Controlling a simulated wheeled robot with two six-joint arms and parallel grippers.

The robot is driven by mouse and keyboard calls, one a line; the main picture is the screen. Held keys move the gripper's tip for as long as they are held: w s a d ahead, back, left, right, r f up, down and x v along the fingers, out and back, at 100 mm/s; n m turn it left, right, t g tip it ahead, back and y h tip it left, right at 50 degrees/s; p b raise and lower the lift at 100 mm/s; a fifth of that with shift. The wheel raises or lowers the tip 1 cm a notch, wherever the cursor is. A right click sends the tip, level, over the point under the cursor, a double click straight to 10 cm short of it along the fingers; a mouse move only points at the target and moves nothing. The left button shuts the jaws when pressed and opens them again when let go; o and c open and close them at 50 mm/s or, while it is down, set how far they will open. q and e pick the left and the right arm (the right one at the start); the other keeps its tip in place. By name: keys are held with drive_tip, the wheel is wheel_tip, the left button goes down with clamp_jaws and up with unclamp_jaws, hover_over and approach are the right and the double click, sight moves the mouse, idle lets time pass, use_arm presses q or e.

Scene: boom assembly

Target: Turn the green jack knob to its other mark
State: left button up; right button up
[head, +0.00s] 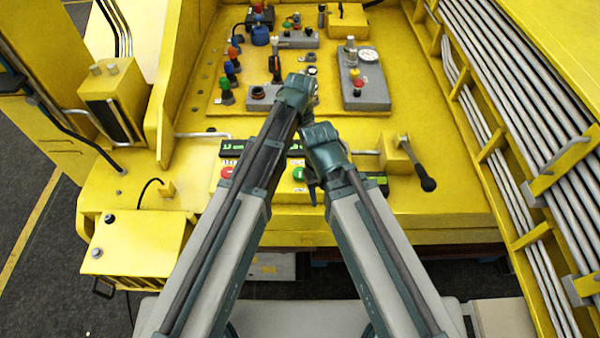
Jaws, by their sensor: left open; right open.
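A green knob (299,174) sits on the front face of the yellow machine, above a white plate. It shows just left of my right gripper. A red knob (227,172) sits to its left on the same face. My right gripper (313,187) is open, its dark fingers hanging close beside the green knob; I cannot tell whether they touch it. My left gripper (303,92) is open and higher in the picture, over the control deck. Its wrist hides its fingers in part. The knob's marks are too small to read.
A grey box with a gauge (367,80) stands right of my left gripper. A black-handled lever (425,180) sticks out at the right. Several coloured knobs (231,68) line the deck's left. Silver pipes (505,80) run along the right side. My two forearms run close together.

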sight(300, 171)
use_arm(q)
wheel_tip(300, 171, down, 12)
drive_tip(key=b, duration=1)
drive_tip(key=shift+r+b, duration=0.2)
drive_tip(key=shift+b, duration=0.15)
drive_tip(key=c, duration=1.4)
